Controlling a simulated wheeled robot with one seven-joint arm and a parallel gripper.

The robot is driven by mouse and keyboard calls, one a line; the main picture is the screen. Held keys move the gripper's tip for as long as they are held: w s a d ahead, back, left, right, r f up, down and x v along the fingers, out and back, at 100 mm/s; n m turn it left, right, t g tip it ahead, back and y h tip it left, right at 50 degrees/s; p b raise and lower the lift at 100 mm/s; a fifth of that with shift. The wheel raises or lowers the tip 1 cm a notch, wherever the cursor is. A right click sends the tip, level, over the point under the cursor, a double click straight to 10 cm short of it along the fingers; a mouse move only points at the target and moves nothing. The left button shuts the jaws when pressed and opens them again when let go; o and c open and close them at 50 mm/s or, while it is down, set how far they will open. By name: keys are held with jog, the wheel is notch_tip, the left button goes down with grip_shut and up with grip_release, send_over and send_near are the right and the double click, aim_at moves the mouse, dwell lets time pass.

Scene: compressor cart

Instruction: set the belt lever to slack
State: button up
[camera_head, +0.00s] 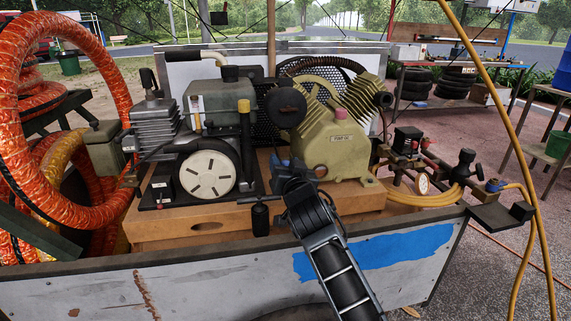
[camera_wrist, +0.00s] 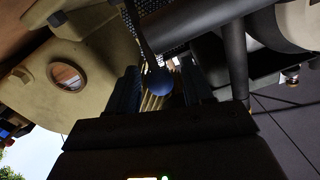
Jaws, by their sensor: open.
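The belt lever (camera_wrist: 142,35) is a dark thin rod with a blue ball knob (camera_wrist: 158,80), seen in the wrist view. My gripper (camera_wrist: 160,92) is open, with one dark blue finger on each side of the knob in that view. I cannot tell whether either finger touches it. In the head view my gripper (camera_head: 282,160) reaches over the cart's front wall to the gap between the engine (camera_head: 222,103) and the tan compressor (camera_head: 340,143). It hides most of the lever there, so I cannot read the lever's setting.
The cart's front wall (camera_head: 220,285) lies below my arm. A black belt guard (camera_head: 262,100) stands behind the gap. A gauge and valves (camera_head: 423,183) sit to the right. Orange hose coils (camera_head: 115,90) crowd the left. A yellow hose (camera_head: 515,110) crosses the right side.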

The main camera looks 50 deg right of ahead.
jog(key=shift+c, duration=0.5)
grip_shut()
